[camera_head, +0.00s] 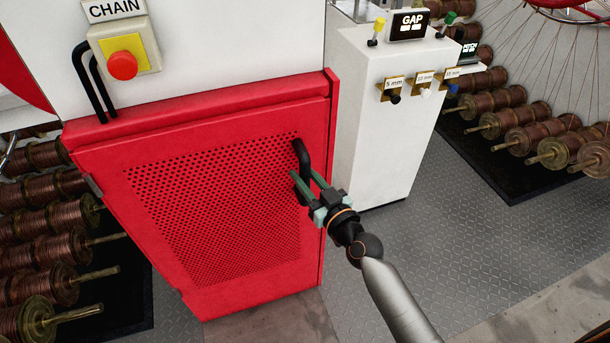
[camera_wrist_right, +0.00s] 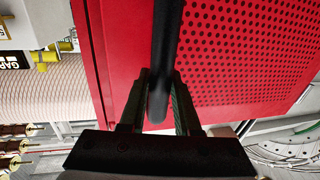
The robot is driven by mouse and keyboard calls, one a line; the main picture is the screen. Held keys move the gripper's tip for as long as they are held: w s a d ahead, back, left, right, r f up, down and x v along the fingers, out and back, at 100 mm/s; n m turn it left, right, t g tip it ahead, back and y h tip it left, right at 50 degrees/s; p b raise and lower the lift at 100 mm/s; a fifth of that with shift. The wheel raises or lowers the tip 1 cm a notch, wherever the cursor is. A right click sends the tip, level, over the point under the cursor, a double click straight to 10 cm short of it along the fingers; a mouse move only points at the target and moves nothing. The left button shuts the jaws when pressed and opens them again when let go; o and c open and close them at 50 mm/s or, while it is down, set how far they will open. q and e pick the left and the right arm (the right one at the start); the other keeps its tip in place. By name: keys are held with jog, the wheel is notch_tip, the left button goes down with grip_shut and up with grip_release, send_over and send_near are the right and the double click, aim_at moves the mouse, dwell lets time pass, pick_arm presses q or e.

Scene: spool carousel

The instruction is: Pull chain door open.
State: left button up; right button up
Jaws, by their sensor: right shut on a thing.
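The chain door (camera_head: 215,215) is a red panel with a perforated field, below the white cabinet face with the CHAIN sign. Its black handle (camera_head: 301,155) is a vertical bar near the door's right edge. My right gripper (camera_head: 307,182) is shut on the lower part of this handle. In the right wrist view the handle (camera_wrist_right: 166,60) runs down between the two fingers (camera_wrist_right: 160,100), with the red door (camera_wrist_right: 245,50) behind it. The door looks closed or nearly so; I cannot tell whether there is a gap. My left gripper is not in view.
A red push button (camera_head: 123,65) sits on a yellow plate under the CHAIN sign (camera_head: 114,9). A white cabinet (camera_head: 370,120) with a GAP display stands right of the door. Copper spools (camera_head: 35,255) lie at left, more at right. The metal floor (camera_head: 400,260) before the cabinet is clear.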

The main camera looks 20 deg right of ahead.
grip_shut()
dwell(0.9)
